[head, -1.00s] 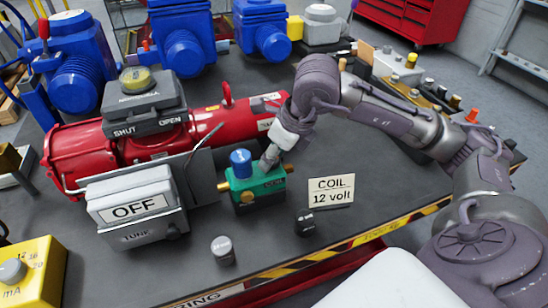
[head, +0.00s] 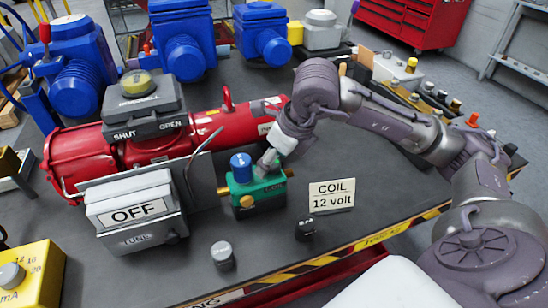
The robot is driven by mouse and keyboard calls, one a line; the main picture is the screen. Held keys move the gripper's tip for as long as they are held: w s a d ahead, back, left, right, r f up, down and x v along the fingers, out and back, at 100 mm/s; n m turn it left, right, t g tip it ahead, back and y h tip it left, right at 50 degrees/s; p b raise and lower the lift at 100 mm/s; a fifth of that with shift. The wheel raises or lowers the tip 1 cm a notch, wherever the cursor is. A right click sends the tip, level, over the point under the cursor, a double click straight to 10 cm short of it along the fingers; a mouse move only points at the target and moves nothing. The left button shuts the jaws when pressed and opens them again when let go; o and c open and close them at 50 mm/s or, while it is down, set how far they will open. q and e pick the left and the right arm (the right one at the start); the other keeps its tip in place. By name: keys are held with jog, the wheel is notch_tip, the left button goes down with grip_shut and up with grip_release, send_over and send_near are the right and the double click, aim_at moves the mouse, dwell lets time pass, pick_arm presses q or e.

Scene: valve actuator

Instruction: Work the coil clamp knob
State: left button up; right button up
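A green valve block (head: 264,194) with a blue cylindrical coil (head: 241,166) on top sits on the dark bench, right of the red actuator. A brass knob (head: 247,201) is on its front, and brass ends stick out at its sides. I cannot tell for sure which part is the clamp knob. My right gripper (head: 266,164) comes down from the right, at the top of the green block just right of the blue coil. Its fingertips are small and partly merge with the block, so their opening and any contact are unclear. My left gripper is out of view.
A "COIL 12 volt" sign (head: 332,196) stands right of the block. A dark small cylinder (head: 305,229) and a grey one (head: 222,254) stand in front. The red actuator (head: 85,160) and the "OFF" box (head: 135,212) fill the left.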

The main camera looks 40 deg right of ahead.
jog(key=shift+r, duration=0.15)
jog(key=v, duration=1.1)
jog(key=shift+r, duration=0.35)
jog(key=shift+s+d, duration=0.1)
